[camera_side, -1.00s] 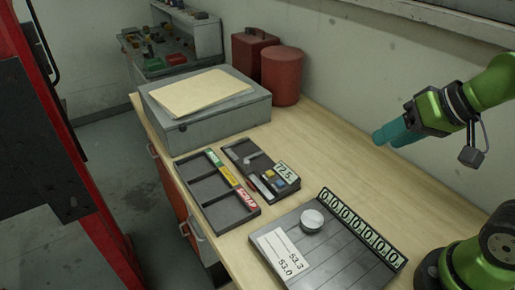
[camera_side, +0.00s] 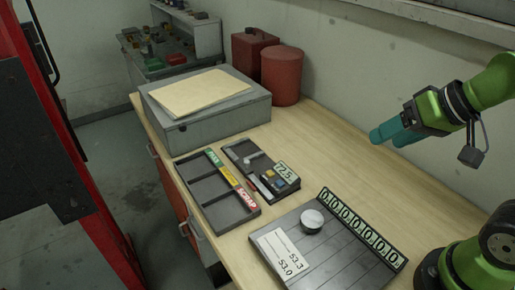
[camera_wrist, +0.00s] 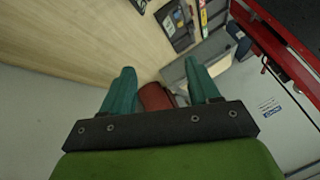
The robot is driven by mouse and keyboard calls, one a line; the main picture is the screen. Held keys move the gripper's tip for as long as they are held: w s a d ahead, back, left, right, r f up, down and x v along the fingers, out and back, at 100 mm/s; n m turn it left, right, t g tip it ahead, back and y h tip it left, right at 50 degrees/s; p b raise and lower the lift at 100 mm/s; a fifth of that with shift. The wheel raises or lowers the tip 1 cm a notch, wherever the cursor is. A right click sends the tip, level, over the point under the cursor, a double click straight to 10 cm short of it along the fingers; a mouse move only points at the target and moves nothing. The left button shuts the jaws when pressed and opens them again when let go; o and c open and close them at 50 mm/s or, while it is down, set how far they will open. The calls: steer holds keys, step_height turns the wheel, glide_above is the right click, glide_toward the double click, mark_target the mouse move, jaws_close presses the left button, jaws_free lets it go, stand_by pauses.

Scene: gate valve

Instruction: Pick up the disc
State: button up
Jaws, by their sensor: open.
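The disc (camera_side: 312,220) is a small round, pale metal piece. It lies on a grey plate (camera_side: 335,255) near the front of the bench in the side view. My gripper (camera_side: 384,137) is in the air above the right part of the bench, well apart from the disc. In the wrist view my gripper (camera_wrist: 162,82) shows two teal fingers spread apart with nothing between them. I do not make out the disc in the wrist view.
A sorting tray (camera_side: 208,189) with coloured labels, one reading SCRAP, lies beside a gauge device (camera_side: 262,170) showing 72.5. A number strip (camera_side: 362,228) edges the plate. A grey box (camera_side: 205,112) and red containers (camera_side: 282,76) stand behind. Bench right of the gauge is clear.

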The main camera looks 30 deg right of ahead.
steer(key=o, duration=0.4)
steer(key=shift+o, duration=0.2)
steer(key=n+g+h, duration=0.2)
steer(key=g, duration=0.4)
glide_above(312, 218)
steer(key=s, duration=0.2)
step_height(312, 218, down, 5)
steer(key=f, duration=0.5)
steer(key=w+f, duration=0.1)
steer(key=f, duration=1)
steer(key=shift+w+f, duration=0.3)
steer(key=shift+w, duration=0.05)
